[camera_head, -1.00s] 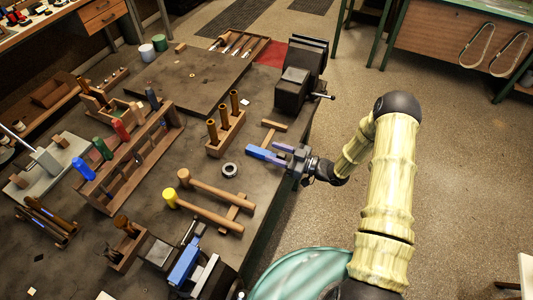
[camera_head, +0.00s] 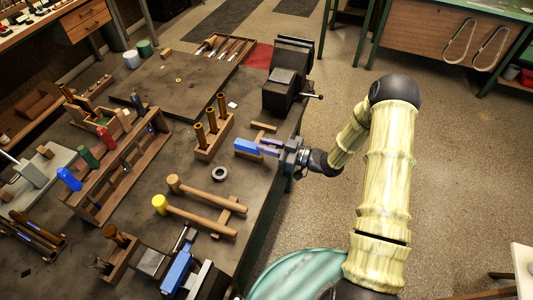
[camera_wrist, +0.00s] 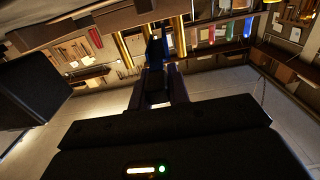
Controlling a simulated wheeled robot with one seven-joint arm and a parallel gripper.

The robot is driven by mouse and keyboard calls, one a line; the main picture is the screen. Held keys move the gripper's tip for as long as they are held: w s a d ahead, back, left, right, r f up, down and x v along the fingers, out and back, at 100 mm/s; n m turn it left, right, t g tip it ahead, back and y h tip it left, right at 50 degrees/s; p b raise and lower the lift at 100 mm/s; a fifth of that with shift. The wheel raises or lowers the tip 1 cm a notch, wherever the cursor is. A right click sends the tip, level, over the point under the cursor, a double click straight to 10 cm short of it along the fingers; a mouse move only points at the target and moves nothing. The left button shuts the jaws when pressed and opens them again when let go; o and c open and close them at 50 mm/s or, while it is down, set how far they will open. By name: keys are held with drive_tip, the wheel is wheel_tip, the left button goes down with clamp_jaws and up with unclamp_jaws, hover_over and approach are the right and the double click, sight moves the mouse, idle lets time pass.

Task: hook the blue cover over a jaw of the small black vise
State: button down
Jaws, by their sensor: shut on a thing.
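A blue cover (camera_head: 247,146) is held out in front of my gripper (camera_head: 272,147), which is shut on it above the bench's right edge. In the wrist view the blue cover (camera_wrist: 155,50) sticks out beyond the finger tips, and its far end is dim. The small black vise (camera_head: 208,282) is at the bottom of the head view, partly cut off. A second blue piece (camera_head: 177,270) sits over one of its jaws. The held cover is well away from this vise, farther up the bench.
A larger black vise (camera_head: 285,88) stands at the bench's far right corner. Two mallets (camera_head: 200,215) and a dark ring (camera_head: 219,173) lie between my gripper and the small vise. A block with upright brass rods (camera_head: 210,148) stands left of the cover. Tool racks (camera_head: 120,170) fill the left.

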wheel_tip(320, 180, up, 6)
drive_tip(key=shift+f+b, duration=0.25)
drive_tip(key=shift+b, duration=0.15)
drive_tip(key=shift+r, duration=0.1)
